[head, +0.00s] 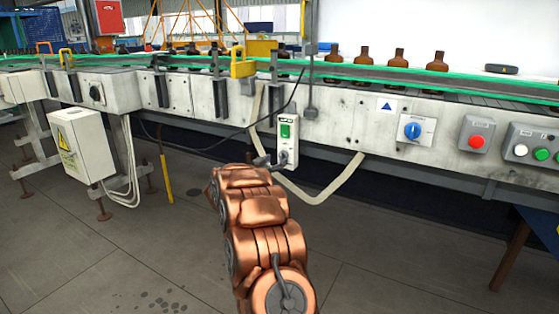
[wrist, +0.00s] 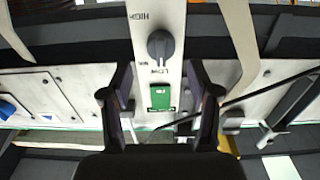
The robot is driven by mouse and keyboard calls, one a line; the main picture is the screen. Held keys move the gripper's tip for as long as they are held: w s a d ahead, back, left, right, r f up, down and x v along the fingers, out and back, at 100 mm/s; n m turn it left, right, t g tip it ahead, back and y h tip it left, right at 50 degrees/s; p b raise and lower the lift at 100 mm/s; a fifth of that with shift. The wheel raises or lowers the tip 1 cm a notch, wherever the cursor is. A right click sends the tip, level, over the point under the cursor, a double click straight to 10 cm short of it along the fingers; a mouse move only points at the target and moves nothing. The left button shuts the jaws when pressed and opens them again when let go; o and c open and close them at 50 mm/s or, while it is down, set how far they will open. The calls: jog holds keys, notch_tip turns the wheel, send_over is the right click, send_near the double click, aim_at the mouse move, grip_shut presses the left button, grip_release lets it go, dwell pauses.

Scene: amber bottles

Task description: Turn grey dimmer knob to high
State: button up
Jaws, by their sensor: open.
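The grey dimmer knob (wrist: 160,45) sits on a narrow white panel (wrist: 176,12), upside down in the wrist view. HIGH is printed above it in the picture and LOW below it. The knob's ridge runs roughly up and down the picture, with its lower end towards LOW. A green rocker or display (wrist: 160,97) is below it. My gripper (wrist: 160,70) is open and empty, its fingers either side of the panel and apart from the knob. In the head view my gripper (head: 272,161) is by the white panel (head: 293,146), and I cannot clearly make out the knob.
A blue rotary switch (head: 412,131), a red button (head: 476,142) and white and green buttons are on the conveyor front to the right. Amber bottles (head: 397,58) stand on the belt. A pale conduit (head: 330,190) loops below the panel. The floor in front is clear.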

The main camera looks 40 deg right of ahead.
aim_at(280, 156)
jog(key=shift+b+x, duration=0.3)
jog(key=shift+x, duration=1.65)
jog(key=shift+w, duration=0.1)
jog(key=c, duration=1.1)
